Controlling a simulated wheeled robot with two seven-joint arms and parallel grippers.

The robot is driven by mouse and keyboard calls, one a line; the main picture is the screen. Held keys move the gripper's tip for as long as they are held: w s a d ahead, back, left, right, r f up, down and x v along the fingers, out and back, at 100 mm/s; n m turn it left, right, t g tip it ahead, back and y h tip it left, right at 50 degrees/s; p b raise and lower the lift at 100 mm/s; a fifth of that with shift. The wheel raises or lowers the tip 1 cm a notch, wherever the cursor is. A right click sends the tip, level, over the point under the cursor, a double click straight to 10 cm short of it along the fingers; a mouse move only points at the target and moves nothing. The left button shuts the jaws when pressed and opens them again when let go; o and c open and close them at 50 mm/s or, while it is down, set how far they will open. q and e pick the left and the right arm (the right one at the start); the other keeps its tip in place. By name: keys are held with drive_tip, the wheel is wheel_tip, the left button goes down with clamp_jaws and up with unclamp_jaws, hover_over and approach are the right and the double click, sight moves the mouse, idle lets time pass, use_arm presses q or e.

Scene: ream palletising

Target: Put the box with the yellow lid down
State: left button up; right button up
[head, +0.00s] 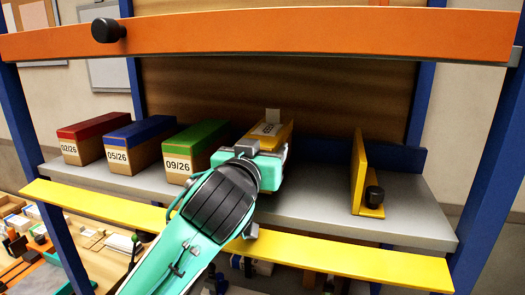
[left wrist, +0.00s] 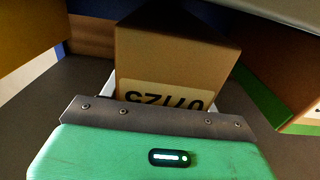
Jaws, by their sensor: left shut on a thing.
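The box with the yellow lid (head: 279,135) is above the grey shelf board, to the right of the green-lidded box (head: 196,146). My left gripper (head: 264,144) is shut on it and covers much of it from the front. In the left wrist view, the cardboard box (left wrist: 175,62) shows close beyond the gripper, with its label upside down and partly cut off. I cannot tell whether its underside touches the shelf. My right gripper is in neither view.
Blue-lidded (head: 133,138) and red-lidded (head: 94,139) boxes stand farther left on the grey shelf (head: 315,205). A yellow bookend (head: 358,170) with a black knob stands to the right, with free shelf between. An orange beam (head: 300,36) crosses above; a yellow strip (head: 330,256) edges the front.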

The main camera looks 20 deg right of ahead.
use_arm(q)
drive_tip(key=o, duration=0.9)
drive_tip(key=shift+d+f, duration=0.15)
drive_tip(key=shift+f, duration=0.5)
drive_tip(key=shift+o, duration=1.2)
drive_tip(key=shift+f, duration=0.2)
drive_tip(key=shift+r, duration=0.25)
drive_tip(key=shift+r+p, duration=0.4)
drive_tip(key=shift+p, duration=0.05)
drive_tip(key=b+v, duration=0.2)
drive_tip(key=v, duration=0.1)
drive_tip(key=shift+w+f, duration=0.1)
drive_tip(key=shift+f, duration=0.1)
drive_tip(key=r+b+v, duration=0.1)
drive_tip(key=b+v, duration=0.2)
drive_tip(key=v, duration=0.6)
drive_tip(key=shift+r+b, duration=0.15)
drive_tip(key=shift+b, duration=0.15)
